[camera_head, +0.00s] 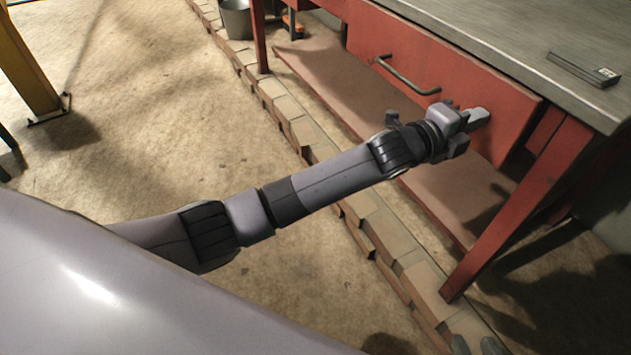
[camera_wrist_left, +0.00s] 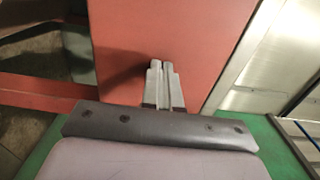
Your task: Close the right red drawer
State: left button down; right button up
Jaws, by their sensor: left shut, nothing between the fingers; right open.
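The red drawer (camera_head: 450,72) is under the steel worktop, with a dark bar handle (camera_head: 405,76) on its front. Its front looks nearly in line with the table frame; I cannot tell whether a small gap is left. My left gripper (camera_head: 482,116) is shut and empty, at the right part of the drawer front, right of the handle. In the left wrist view its fingertips (camera_wrist_left: 160,66) point at the red front (camera_wrist_left: 150,35); I cannot tell whether they touch. My right gripper (camera_head: 476,345) shows only its separated fingertips at the bottom edge.
The steel worktop (camera_head: 500,25) overhangs the drawer and carries a small dark box (camera_head: 584,68). A red table leg (camera_head: 515,210) stands at the right. A lower shelf (camera_head: 330,82) and a brick edging (camera_head: 300,133) run below. The floor at left is mostly clear.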

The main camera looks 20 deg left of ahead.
pick_arm(q)
jog(key=shift+w+d+r, duration=0.3)
jog(key=shift+w+d, duration=0.05)
jog(key=shift+w, duration=0.25)
pick_arm(e)
jog(key=shift+w+d+r, duration=0.1)
jog(key=shift+w+r, duration=0.15)
jog(key=shift+w, duration=0.15)
pick_arm(q)
jog(key=shift+r, duration=0.15)
pick_arm(e)
jog(key=shift+d+r, duration=0.1)
jog(key=shift+d, duration=0.05)
